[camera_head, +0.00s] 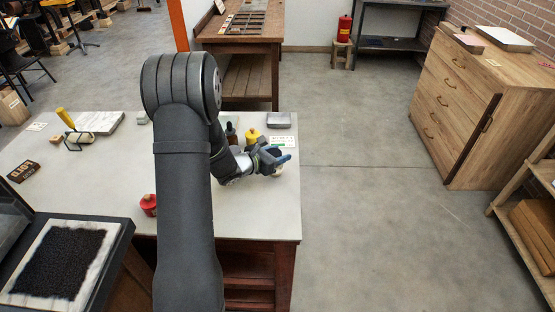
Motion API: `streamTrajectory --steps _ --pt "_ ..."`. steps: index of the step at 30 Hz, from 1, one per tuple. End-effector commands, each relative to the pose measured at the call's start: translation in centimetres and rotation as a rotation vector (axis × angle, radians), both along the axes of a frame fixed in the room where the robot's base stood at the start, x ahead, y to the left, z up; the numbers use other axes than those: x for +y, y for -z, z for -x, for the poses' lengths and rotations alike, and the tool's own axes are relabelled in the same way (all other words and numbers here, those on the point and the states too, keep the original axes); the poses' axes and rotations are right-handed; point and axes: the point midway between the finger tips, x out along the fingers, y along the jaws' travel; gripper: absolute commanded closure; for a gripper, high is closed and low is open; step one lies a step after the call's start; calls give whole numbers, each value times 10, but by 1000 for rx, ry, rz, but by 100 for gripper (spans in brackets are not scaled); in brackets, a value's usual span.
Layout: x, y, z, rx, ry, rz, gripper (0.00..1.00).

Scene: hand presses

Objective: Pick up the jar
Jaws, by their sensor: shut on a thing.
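My gripper (276,159) is over the right part of the grey table top, at the end of my dark arm. It is shut on the jar (279,171), which is mostly hidden by the fingers; a small pale part shows below them. Whether the jar touches the table cannot be told.
A yellow-topped container (252,135) and a dark bottle (230,132) stand just behind my gripper. A green-and-white label (283,142) and a grey metal box (279,120) are near the back right. A red container (149,205) stands at the front edge. The table's right edge is close.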

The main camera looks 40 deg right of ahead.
Motion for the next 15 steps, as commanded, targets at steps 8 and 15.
streamTrajectory --steps 8,15 --pt "-6 -44 49 -2 4 2 83" --pt "-10 -71 93 -2 3 3 83"
